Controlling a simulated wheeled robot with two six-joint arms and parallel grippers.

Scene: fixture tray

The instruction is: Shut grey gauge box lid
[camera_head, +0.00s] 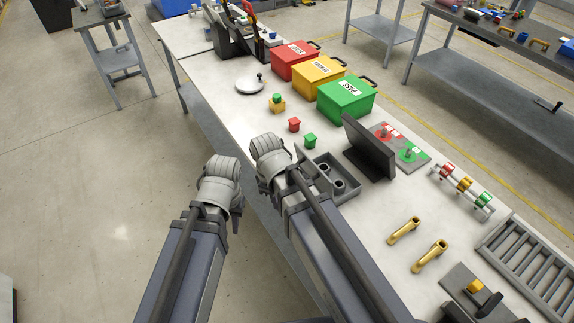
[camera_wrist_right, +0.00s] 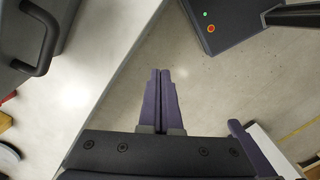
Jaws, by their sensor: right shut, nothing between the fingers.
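The grey gauge box (camera_head: 346,192) sits at the table's near edge. Its top is open and two round parts show inside. A dark flat panel (camera_head: 372,146) stands raised along its right side and looks like the lid; I cannot tell how it joins the box. My right gripper (camera_wrist_right: 160,73) is shut and empty, its fingers together over the table edge and floor in the wrist view. A dark body with a bar handle (camera_wrist_right: 43,42) lies left of the fingers. In the head view my right wrist is just left of the box. My left gripper (camera_head: 220,172) is off the table, fingers mostly hidden.
Red (camera_head: 294,62), yellow (camera_head: 318,78) and green (camera_head: 346,98) bins stand farther back. Small red (camera_head: 294,124) and green (camera_head: 310,140) blocks lie near the box. A grey plate with red and green discs (camera_head: 410,156) lies behind the panel. Brass handles (camera_head: 404,230) lie to the right.

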